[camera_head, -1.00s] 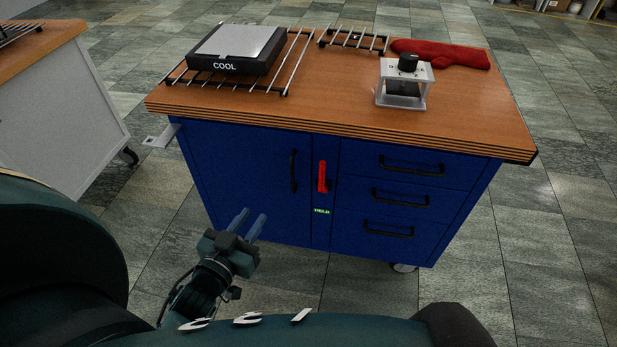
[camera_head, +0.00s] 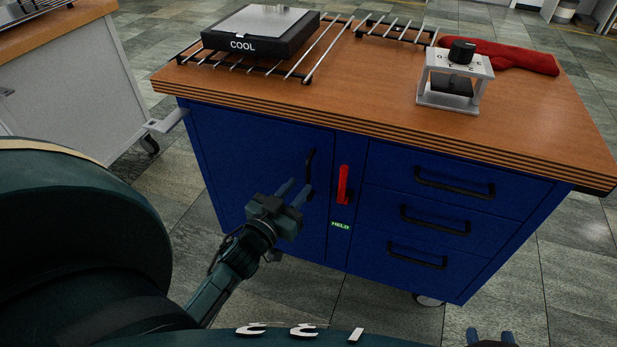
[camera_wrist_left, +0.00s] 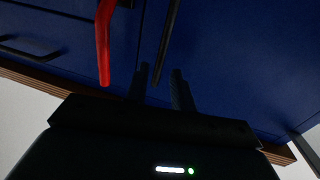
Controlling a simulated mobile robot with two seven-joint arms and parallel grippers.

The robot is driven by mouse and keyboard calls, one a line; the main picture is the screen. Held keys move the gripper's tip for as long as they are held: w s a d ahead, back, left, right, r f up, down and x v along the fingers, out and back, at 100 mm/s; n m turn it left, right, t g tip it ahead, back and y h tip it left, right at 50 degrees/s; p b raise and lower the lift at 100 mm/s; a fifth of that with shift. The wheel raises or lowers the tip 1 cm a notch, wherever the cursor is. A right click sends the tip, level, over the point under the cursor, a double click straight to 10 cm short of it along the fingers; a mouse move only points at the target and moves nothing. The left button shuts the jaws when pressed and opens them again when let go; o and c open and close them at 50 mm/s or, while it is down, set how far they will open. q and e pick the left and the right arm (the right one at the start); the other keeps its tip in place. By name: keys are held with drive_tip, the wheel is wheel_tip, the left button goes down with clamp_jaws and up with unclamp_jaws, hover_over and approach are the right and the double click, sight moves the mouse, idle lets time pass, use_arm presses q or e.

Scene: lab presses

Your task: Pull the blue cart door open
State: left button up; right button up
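The blue cart door (camera_head: 245,165) is shut on the left of the cart front. Its upright black handle (camera_head: 310,165) is at the door's right side. My left gripper (camera_head: 295,190) is in front of the door beside the handle's lower part, open and empty. In the left wrist view, the handle (camera_wrist_left: 167,40) is just ahead of the gap between the fingers (camera_wrist_left: 158,75); contact is not clear. A red lever (camera_head: 343,185) stands upright right of the handle, above a green "HELD" label (camera_head: 340,225). My right gripper (camera_head: 490,337) shows only its fingertips, apart, at the bottom edge.
Three drawers with black handles (camera_head: 455,190) are right of the lever. The wooden top (camera_head: 370,95) bears a "COOL" plate (camera_head: 262,32), racks, a small press (camera_head: 455,75) and a red mitt (camera_head: 500,55). A white bracket (camera_head: 165,122) sticks out at left.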

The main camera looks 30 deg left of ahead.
sight(307, 177)
use_arm(q)
drive_tip(key=shift+w+a+b, duration=0.1)
drive_tip(key=shift+w+b, duration=0.25)
drive_tip(key=shift+w, duration=2.4)
drive_tip(key=shift+c, duration=0.5)
clamp_jaws()
